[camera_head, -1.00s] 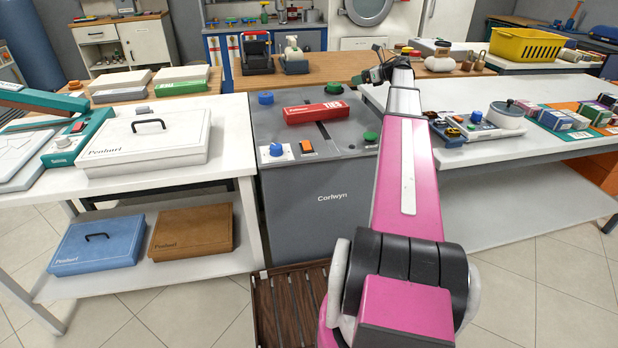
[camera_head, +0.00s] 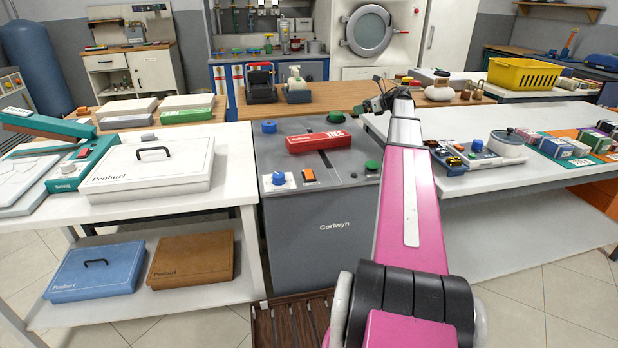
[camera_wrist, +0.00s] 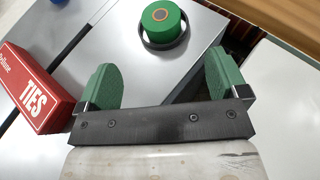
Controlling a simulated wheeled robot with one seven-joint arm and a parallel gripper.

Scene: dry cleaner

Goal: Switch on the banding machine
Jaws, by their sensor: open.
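The banding machine (camera_head: 325,235) is the grey cabinet marked Corlwyn, in the middle of the head view. On the front left of its top are a blue knob (camera_head: 279,178) and an orange switch (camera_head: 309,175) on light plates. Whether the switch is on I cannot tell. My gripper (camera_wrist: 160,82) has green finger pads, spread apart and empty, above the machine's right side. In the head view my gripper (camera_head: 373,97) is small, above the machine's back right.
A red TIES box (camera_head: 318,142) lies on the machine's top; it also shows in the wrist view (camera_wrist: 30,90). A white table (camera_head: 235,165) with a white case (camera_head: 150,170) stands left. Another white table (camera_head: 500,180) stands close on the right. A slatted mat (camera_head: 290,325) lies in front.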

